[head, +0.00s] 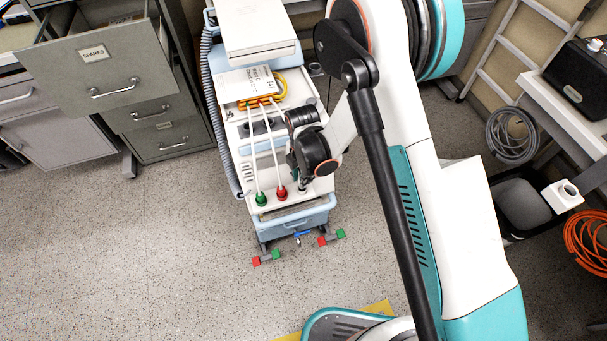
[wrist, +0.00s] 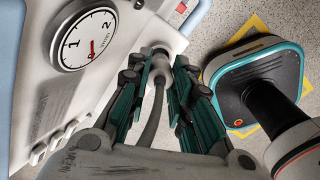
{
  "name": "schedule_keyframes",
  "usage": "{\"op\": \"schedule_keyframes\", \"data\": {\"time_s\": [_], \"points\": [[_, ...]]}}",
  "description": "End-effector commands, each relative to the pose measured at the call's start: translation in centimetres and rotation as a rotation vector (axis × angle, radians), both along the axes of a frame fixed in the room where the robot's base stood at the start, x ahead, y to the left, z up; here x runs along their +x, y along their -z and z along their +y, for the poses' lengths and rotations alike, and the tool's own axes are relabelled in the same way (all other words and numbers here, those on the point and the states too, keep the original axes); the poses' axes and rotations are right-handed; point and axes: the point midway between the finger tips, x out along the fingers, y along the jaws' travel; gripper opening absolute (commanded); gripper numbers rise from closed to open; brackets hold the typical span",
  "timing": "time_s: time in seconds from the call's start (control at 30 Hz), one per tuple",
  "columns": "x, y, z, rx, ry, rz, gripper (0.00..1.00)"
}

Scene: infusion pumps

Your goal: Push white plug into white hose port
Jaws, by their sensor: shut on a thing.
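In the wrist view, the white plug (wrist: 160,69) sits between the teal fingers of my gripper (wrist: 157,78), which is shut on it. A grey hose (wrist: 151,128) runs from the plug back toward the camera. The plug's front end is at the white hose port (wrist: 154,48) on the cart's edge; I cannot tell how deep it sits. In the head view, my gripper (head: 302,176) is low over the cart's front right, right of the red plug (head: 281,192) and the green plug (head: 261,198). Both of those stand upright on the cart with pale hoses attached.
The pump cart (head: 288,218) carries a printed card (head: 243,84) and a white box on top. A round gauge (wrist: 88,40) is left of my fingers. A grey cabinet (head: 95,65) with an open drawer stands at left.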

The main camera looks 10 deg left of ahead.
Motion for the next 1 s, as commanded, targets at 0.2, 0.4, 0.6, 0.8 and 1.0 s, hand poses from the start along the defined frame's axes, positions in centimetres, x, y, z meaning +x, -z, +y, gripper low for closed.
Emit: {"op": "schedule_keyframes", "data": {"time_s": [0.2,0.4,0.6,0.8,1.0], "points": [[0.0,0.0,0.0,0.0,0.0,0.0,0.0],[0.0,0.3,0.0,0.0,0.0,0.0,0.0],[0.0,0.8,0.0,0.0,0.0,0.0,0.0],[0.0,1.2,0.0,0.0,0.0,0.0,0.0],[0.0,1.7,0.0,0.0,0.0,0.0,0.0]]}}
